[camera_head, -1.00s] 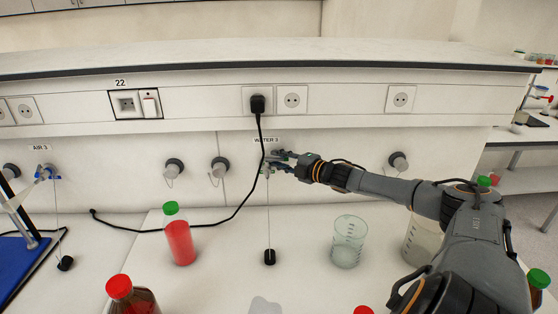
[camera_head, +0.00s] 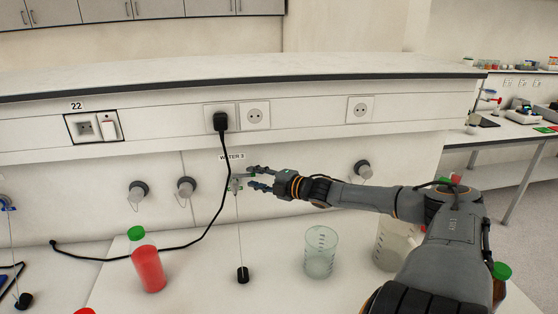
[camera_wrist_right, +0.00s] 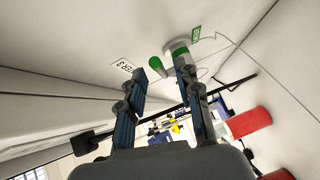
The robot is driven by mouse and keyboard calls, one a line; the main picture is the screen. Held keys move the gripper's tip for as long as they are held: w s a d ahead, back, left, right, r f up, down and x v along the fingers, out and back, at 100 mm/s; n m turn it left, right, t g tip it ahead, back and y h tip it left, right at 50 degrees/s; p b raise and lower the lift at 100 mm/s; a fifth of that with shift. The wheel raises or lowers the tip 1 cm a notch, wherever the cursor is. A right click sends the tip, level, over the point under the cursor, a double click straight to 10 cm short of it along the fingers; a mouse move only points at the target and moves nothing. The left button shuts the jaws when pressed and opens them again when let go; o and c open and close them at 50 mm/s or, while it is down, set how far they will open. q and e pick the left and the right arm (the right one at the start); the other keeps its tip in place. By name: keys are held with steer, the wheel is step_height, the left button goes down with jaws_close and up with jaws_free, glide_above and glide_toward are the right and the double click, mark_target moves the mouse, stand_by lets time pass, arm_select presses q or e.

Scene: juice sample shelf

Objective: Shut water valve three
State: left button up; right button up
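Water valve three (camera_head: 235,184) is on the white wall panel under the label WATER 3 (camera_head: 231,157) in the head view. My right gripper (camera_head: 250,178) is just right of it, with its fingers pointing left at it. In the right wrist view the valve (camera_wrist_right: 180,48) has a grey body with a green band. Its green handle (camera_wrist_right: 156,66) points into the gap ahead of my right fingertips (camera_wrist_right: 160,72), which are spread apart with nothing held. One finger overlaps the valve body; I cannot tell whether they touch. My left gripper is out of view.
A black plug (camera_head: 220,122) hangs its cord just left of the valve. A red bottle with a green cap (camera_head: 149,266), a glass beaker (camera_head: 320,252) and a black weight (camera_head: 243,274) are on the bench below. Grey wall fittings (camera_head: 186,187) stick out to the left.

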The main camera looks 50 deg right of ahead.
steer(key=s+r, duration=0.1)
steer(key=s, duration=0.7)
steer(key=shift+s+d, duration=0.15)
steer(key=shift+d, duration=0.05)
stand_by(0.8)
